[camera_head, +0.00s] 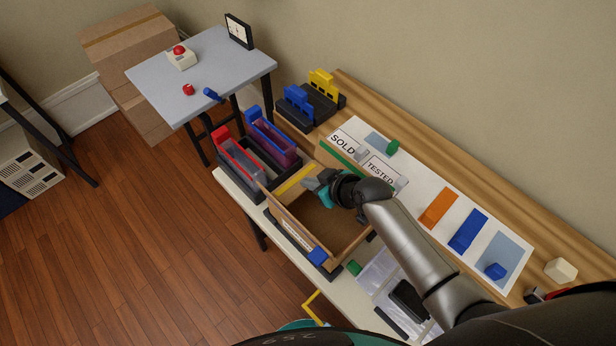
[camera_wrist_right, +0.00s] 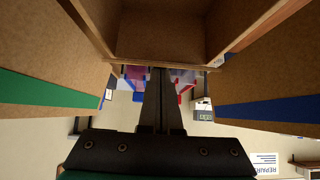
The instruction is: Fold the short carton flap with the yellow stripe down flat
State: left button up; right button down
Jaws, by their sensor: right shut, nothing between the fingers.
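The open brown carton (camera_head: 335,228) stands on the bench. Its short flap with the yellow stripe (camera_head: 296,181) is at the end toward the bins; I cannot tell its exact angle. My right gripper (camera_head: 312,186) is shut and empty over the carton opening, close to the inner side of that flap; contact is unclear. In the right wrist view the shut fingers (camera_wrist_right: 158,72) end near a brown cardboard edge (camera_wrist_right: 160,62); no yellow stripe shows there. The green-striped flap (camera_wrist_right: 50,90) and blue-striped flap (camera_wrist_right: 265,105) flank the fingers. My left gripper is out of view.
A blue clip (camera_head: 318,256) sits at the carton's near corner. A white board (camera_head: 415,200) lies behind; a clear bag (camera_head: 375,280) lies to the right.

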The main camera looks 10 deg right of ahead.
jog(key=shift+r, duration=0.15)
jog(key=shift+r+p, duration=0.75)
jog(key=shift+p, duration=0.15)
jog(key=shift+r, duration=0.1)
